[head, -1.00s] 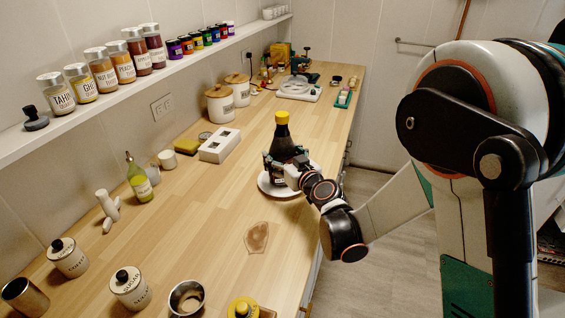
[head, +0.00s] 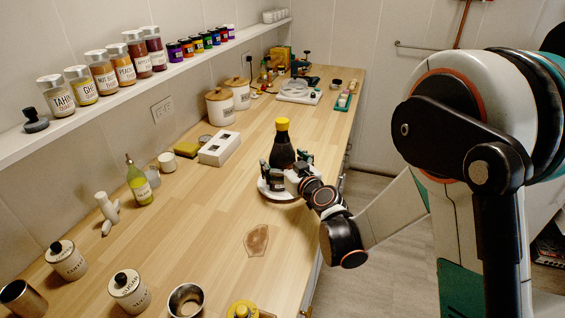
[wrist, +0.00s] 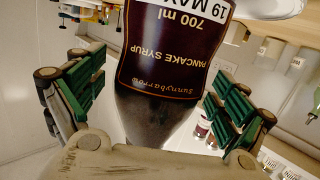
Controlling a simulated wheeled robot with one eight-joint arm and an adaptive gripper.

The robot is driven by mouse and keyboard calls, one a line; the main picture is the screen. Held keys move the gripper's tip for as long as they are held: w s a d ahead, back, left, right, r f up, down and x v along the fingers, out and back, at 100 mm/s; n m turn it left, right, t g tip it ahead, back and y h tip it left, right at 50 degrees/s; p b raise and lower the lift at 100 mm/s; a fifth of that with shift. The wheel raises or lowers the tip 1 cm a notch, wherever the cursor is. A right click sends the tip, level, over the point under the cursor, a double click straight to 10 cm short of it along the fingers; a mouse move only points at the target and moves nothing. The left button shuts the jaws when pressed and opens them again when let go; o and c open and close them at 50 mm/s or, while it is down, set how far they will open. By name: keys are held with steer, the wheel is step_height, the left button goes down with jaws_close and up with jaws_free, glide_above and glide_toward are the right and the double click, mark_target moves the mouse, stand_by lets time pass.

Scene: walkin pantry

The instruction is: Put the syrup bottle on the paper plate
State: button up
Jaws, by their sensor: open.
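The syrup bottle (head: 282,152), dark with a yellow cap, stands upright; its base is hidden behind my gripper, and it appears to be on the white paper plate (head: 282,199). My gripper (head: 289,178) is open at the near side of the bottle, low over the plate. In the wrist view the bottle (wrist: 165,60) appears upside down with its pancake syrup label facing me. The green-padded fingers (wrist: 160,100) are on either side of it, with gaps between pads and bottle.
A white box (head: 219,148) and two lidded canisters (head: 219,105) stand behind to the left. A green bottle (head: 139,182), jars and a steel cup (head: 187,299) line the left and front. A brown patch (head: 257,240) lies on the bare wood in front of the plate.

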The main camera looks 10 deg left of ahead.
steer(key=p+v, duration=0.1)
steer(key=v, duration=1.1)
steer(key=shift+a, duration=0.1)
